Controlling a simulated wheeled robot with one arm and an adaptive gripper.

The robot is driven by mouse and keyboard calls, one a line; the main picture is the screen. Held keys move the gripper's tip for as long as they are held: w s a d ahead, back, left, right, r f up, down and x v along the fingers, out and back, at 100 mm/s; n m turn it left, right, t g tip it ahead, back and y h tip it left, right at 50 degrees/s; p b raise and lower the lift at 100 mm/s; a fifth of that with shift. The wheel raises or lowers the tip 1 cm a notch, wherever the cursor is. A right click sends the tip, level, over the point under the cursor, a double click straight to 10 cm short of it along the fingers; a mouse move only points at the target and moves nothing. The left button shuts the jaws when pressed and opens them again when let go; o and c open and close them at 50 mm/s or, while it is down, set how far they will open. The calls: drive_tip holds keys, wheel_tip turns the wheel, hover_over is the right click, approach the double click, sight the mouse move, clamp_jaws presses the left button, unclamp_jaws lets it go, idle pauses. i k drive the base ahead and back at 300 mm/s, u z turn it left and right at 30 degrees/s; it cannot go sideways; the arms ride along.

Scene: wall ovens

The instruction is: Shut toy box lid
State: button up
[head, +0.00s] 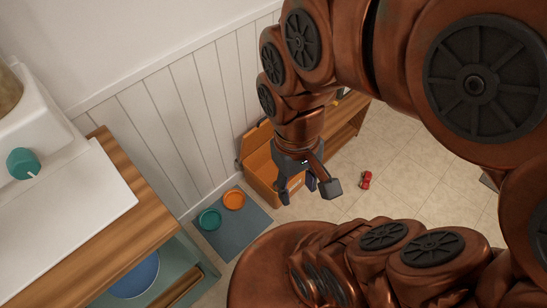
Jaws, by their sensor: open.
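The toy box (258,182) is an orange wooden box on the floor against the white panelled wall, left of and behind my gripper. Its lid (256,138) looks raised, tilted back toward the wall. My gripper (298,198) is open and empty, with its fingers pointing down. In the picture it overlaps the right part of the box. I cannot tell its height above the box or whether it touches it. My arm and gripper hide the box's right side and part of the lid.
A grey mat (232,235) with a teal bowl (209,220) and an orange bowl (234,200) lies in front of the box. A wooden counter (120,185) stands at left. A red toy (366,180) lies on the tiled floor. A wooden bench (345,121) is behind my arm.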

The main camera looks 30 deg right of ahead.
sight(264, 130)
drive_tip(key=z, duration=0.65)
drive_tip(key=k, duration=0.95)
drive_tip(key=u, duration=0.75)
